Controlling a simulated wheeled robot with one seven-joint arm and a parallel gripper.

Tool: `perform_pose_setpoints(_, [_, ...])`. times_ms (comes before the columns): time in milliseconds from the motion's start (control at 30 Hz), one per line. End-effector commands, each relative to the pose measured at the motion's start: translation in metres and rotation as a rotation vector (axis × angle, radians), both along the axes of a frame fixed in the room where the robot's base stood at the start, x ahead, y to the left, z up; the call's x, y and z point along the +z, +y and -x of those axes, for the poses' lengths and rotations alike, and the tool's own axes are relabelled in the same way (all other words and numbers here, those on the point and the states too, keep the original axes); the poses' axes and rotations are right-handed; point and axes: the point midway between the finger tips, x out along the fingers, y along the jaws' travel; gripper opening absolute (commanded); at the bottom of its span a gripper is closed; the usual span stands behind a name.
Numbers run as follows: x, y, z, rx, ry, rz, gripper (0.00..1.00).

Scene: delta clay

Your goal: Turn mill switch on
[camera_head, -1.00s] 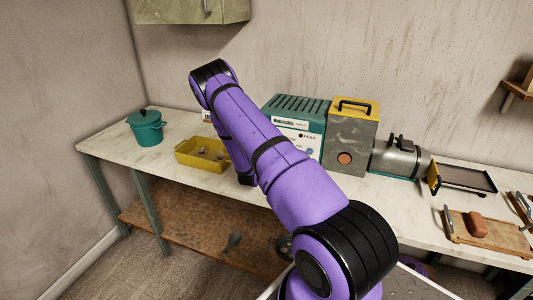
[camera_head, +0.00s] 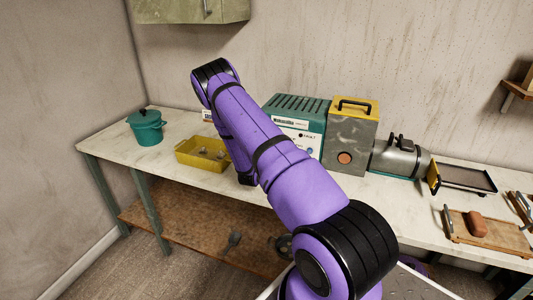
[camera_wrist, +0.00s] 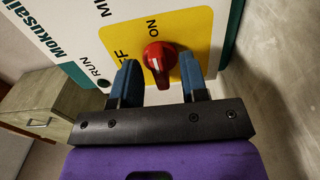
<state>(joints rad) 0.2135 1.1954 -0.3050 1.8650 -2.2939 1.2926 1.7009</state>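The mill switch is a red rotary knob (camera_wrist: 160,57) on a yellow plate (camera_wrist: 186,25) in the wrist view. "ON" is printed beside the knob, and a partly hidden label ending in "FF" is at its left. My gripper (camera_wrist: 159,72) is open, with one blue finger on each side of the knob. Gaps show between the fingers and the knob. In the head view the teal machine with a white panel (camera_head: 300,136) stands on the counter. My purple arm hides the switch and most of my gripper there.
A grey block with a yellow top (camera_head: 348,135) and a metal cylinder (camera_head: 398,158) stand right of the machine. A yellow tray (camera_head: 202,154) and a teal pot (camera_head: 146,128) are at the left. A wooden board (camera_head: 488,233) lies at the right.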

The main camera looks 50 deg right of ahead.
Motion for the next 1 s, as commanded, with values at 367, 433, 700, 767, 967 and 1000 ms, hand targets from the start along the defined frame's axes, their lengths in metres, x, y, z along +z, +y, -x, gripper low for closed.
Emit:
perform_pose_setpoints(367, [0.000,0.030,0.011,0.002,0.001,-0.001,0.40])
perform_pose_setpoints(433, [0.000,0.043,0.016,0.002,0.002,-0.001,0.40])
perform_pose_setpoints(700, [0.000,0.085,0.034,0.002,0.002,-0.001,0.40])
perform_pose_setpoints(767, [0.000,0.090,0.037,0.001,0.000,-0.001,0.40])
perform_pose_setpoints(967, [0.000,0.100,0.041,0.000,0.000,0.000,0.40])
perform_pose_setpoints(1000, [0.000,0.100,0.042,0.000,0.000,0.000,0.40])
